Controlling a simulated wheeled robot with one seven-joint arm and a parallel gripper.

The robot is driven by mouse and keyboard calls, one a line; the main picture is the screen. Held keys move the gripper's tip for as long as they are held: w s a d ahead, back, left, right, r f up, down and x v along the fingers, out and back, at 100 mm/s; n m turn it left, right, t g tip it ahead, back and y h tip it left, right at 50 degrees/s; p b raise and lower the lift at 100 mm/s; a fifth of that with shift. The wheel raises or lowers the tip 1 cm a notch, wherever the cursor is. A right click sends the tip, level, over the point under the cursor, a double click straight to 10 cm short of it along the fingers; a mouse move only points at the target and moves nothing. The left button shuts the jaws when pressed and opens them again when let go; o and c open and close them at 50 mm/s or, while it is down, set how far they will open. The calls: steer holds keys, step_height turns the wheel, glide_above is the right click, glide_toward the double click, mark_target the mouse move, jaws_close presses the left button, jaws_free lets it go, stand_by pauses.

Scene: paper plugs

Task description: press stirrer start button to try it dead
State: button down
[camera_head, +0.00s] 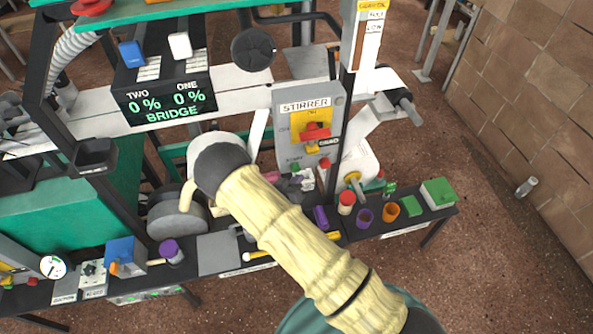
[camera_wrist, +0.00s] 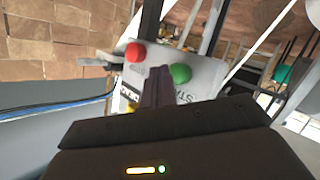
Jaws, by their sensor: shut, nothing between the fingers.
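The grey stirrer box (camera_head: 309,104) stands upright right of centre in the head view, with a "STIRRER" label and a red switch handle (camera_head: 314,132) on a yellow plate. Low on its face are a green start button (camera_head: 295,167) and a red button (camera_head: 325,163). In the wrist view the green button (camera_wrist: 180,73) lies just right of my fingertips, and the red button (camera_wrist: 135,52) lies to their upper left. My gripper (camera_wrist: 160,72) is shut and empty, pointing at the panel between the buttons. I cannot tell whether it touches the panel. My arm hides the gripper in the head view.
A "BRIDGE" display (camera_head: 165,102) reading 0 % twice stands to the left. A dark bench shelf (camera_head: 425,210) carries an orange cup (camera_head: 390,211), a purple cup (camera_head: 364,216) and a green box (camera_head: 438,193). A brick wall (camera_head: 540,90) stands at the right, with open floor before it.

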steer(key=s, duration=0.2)
steer(key=s+d+p, duration=0.1)
steer(key=s, duration=0.1)
steer(key=shift+s+d, duration=0.2)
steer(key=shift+s, duration=0.2)
steer(key=shift+w+r, duration=0.1)
stand_by(0.7)
steer(key=d+r+m+g+y, duration=0.1)
steer(key=d+r+g+y, duration=0.15)
steer(key=r, duration=0.35)
steer(key=d+r+m+g+y, duration=0.1)
steer(key=d+r+g+y, duration=0.1)
steer(key=r+g+y, duration=0.3)
steer(key=s+d+r+n+g, duration=0.1)
steer(key=s+d+r, duration=0.4)
steer(key=s+r, duration=0.2)
steer(key=s+d+r+n+g, duration=0.1)
steer(key=s+d+r+g, duration=0.1)
steer(key=s+d+r, duration=0.4)
steer(key=s+h, duration=0.1)
steer(key=s, duration=0.2)
steer(key=shift+s+d+r, duration=0.15)
steer(key=shift+s+r, duration=0.15)
steer(key=shift+r, duration=0.05)
